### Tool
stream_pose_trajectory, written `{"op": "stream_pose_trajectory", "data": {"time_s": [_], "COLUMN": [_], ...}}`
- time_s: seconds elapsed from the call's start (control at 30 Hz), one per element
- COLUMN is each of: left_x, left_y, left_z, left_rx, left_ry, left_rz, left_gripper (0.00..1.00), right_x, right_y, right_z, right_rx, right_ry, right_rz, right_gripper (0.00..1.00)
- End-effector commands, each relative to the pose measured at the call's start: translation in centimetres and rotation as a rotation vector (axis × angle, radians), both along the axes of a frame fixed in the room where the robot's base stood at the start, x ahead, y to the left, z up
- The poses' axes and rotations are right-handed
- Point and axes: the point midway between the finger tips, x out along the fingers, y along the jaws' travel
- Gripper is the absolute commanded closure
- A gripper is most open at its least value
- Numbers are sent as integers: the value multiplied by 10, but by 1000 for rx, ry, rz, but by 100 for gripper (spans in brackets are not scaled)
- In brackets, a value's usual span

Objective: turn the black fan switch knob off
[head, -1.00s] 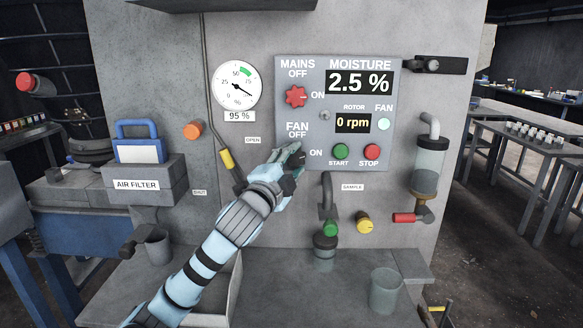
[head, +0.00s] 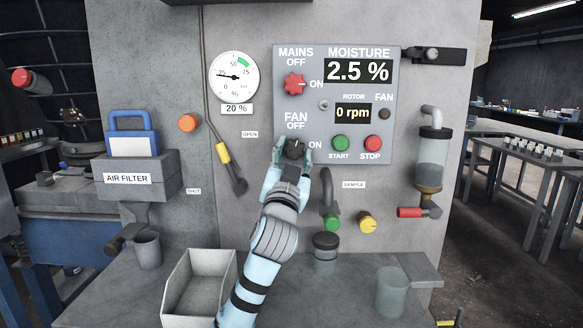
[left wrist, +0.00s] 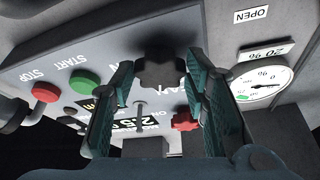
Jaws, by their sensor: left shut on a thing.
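The black fan switch knob (head: 294,147) is on the grey control panel, below the FAN OFF label and left of ON. My left gripper (head: 293,154) has its fingers on either side of the knob and is shut on it. In the left wrist view the lobed knob (left wrist: 162,70) sits between the two teal fingers (left wrist: 160,85). The knob's pointing direction is hard to make out. The FAN lamp (head: 385,114) is dark. The air gauge (head: 234,77) reads 20 %. My right gripper is not in view.
The red mains knob (head: 293,84) is above the fan knob. The green START button (head: 341,143) and red STOP button (head: 372,143) are close on the right. A yellow-handled lever (head: 223,153) hangs to the left. An open grey bin (head: 228,280) stands below.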

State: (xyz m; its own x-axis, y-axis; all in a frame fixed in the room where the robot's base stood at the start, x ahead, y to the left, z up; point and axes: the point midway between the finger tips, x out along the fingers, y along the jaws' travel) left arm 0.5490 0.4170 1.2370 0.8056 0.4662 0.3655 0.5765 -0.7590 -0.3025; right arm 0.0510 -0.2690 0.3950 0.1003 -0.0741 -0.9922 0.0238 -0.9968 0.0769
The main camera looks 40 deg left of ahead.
Motion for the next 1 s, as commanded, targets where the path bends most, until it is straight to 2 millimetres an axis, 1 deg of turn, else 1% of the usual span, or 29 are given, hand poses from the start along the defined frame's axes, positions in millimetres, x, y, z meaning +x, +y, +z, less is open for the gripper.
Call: {"op": "stream_pose_trajectory", "data": {"time_s": [0.03, 0.1, 0.4, 0.6, 1.0], "left_x": [1, 1, 2, 2, 2], "left_y": [-1, -1, -2, -2, -2], "left_z": [-6, -5, -4, -3, -2], "left_rx": [-32, -76, -210, -251, -261], "left_ry": [-19, -54, -154, -184, -192], "left_rz": [-1, -1, 0, 0, 0], "left_gripper": [86, 86, 86, 86, 86], "right_x": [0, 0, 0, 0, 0], "right_y": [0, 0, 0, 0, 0], "right_z": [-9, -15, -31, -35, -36], "right_rx": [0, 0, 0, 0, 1], "right_ry": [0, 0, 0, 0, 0], "right_rz": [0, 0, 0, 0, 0], "right_gripper": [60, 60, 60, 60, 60]}}
